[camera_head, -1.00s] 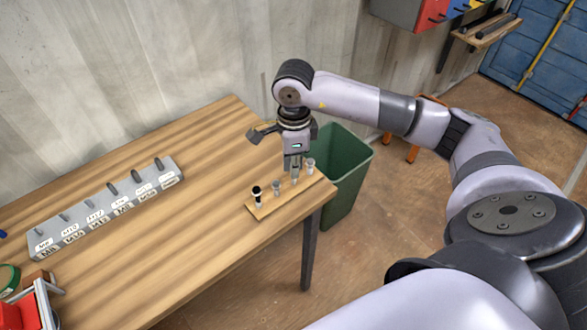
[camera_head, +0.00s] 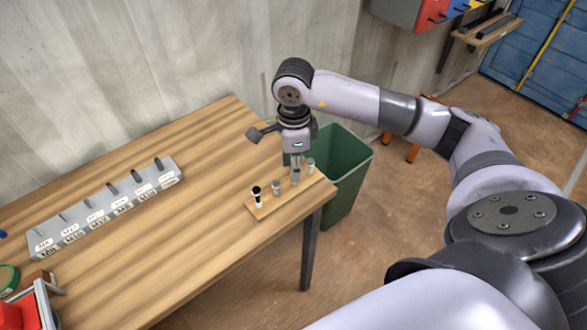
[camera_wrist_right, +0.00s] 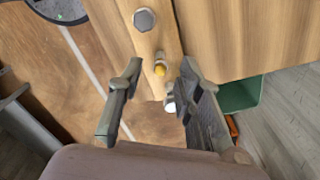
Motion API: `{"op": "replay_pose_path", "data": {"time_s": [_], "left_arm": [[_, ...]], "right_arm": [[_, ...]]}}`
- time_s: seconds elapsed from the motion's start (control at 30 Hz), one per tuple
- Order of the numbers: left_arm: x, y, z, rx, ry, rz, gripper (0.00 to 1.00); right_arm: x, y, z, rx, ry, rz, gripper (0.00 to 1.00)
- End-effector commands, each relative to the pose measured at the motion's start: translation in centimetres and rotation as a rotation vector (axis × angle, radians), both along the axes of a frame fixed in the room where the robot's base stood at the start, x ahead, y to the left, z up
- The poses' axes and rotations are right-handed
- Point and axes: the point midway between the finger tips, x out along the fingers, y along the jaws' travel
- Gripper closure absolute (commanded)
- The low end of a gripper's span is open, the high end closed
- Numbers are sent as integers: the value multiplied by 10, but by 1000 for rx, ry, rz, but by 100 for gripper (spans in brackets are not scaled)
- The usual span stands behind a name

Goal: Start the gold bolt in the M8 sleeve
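A small wooden board (camera_head: 262,212) near the table's right corner holds several upright bolts in a row. In the right wrist view the gold bolt (camera_wrist_right: 160,68) stands on this board, between a grey hex-headed bolt (camera_wrist_right: 144,19) and a white-topped one (camera_wrist_right: 169,104). My right gripper (camera_wrist_right: 161,68) is open, pointing down, with a fingertip on either side of the gold bolt; no clear contact shows. The right gripper also shows in the head view (camera_head: 295,167). The grey labelled block (camera_head: 108,207) at the left of the table carries several upright pieces; its labels are too small to read surely.
A black-topped bolt (camera_head: 257,194) stands at the board's left end. A green bin (camera_head: 346,170) is beside the table's right end. A red box (camera_head: 18,315) and green roll (camera_head: 9,278) lie at the left front. The tabletop between block and board is clear.

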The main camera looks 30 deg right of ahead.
Motion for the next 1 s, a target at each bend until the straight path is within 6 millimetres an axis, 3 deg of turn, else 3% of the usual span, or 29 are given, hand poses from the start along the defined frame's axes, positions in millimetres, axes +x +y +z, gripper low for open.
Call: {"op": "replay_pose_path", "data": {"time_s": [0.53,0.7,1.0], "left_arm": [[2,-1,0,-1,-2,-1,60],[2,-1,0,-1,-2,-1,60],[2,-1,0,-1,-2,-1,60]], "right_arm": [[1,0,100,1,-5,0,67],[1,0,115,1,-4,0,67],[0,0,117,0,-1,0,67]]}}
